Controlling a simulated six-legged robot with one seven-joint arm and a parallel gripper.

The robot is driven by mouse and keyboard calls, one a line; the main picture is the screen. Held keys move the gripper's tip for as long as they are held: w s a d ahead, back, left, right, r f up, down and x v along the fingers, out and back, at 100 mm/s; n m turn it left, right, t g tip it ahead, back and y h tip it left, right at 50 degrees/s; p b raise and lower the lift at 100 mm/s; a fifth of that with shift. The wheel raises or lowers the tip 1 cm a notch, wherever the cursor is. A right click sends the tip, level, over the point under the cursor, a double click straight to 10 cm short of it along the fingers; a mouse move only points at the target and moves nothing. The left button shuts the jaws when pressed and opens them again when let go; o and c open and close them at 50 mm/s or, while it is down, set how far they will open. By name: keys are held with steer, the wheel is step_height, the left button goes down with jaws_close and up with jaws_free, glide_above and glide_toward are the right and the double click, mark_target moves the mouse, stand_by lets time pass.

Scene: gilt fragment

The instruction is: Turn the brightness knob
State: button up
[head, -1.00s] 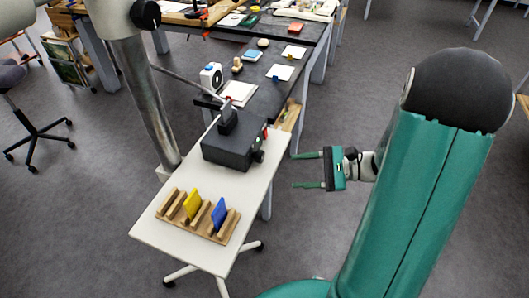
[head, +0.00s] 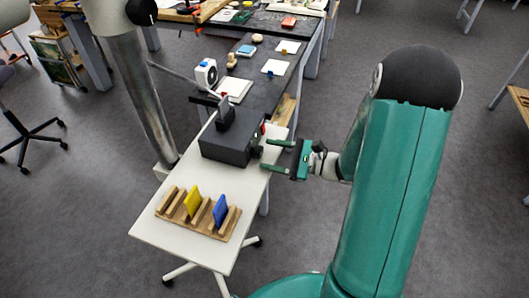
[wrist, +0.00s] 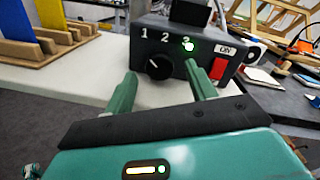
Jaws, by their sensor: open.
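The brightness knob (wrist: 158,66) is a black round dial with a white pointer line, on the front of a dark box (wrist: 190,42). Above it are the numerals 1, 2 and 3, with a green light showing by the 3. In the head view the box (head: 228,146) stands on a white table, and the knob (head: 256,152) shows on its right side. My gripper (wrist: 160,85) is open, with its two green fingers on either side of the knob in the wrist view. In the head view my gripper (head: 271,155) is close to the knob; I cannot tell whether it touches.
A red switch (wrist: 217,68) marked ON is right of the knob. A wooden rack (head: 190,222) with yellow and blue plates sits on the white table (head: 170,238). A dark bench (head: 268,88) with small objects lies behind.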

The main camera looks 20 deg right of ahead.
mark_target(257, 151)
steer(key=shift+x, duration=1.25)
steer(key=c, duration=1)
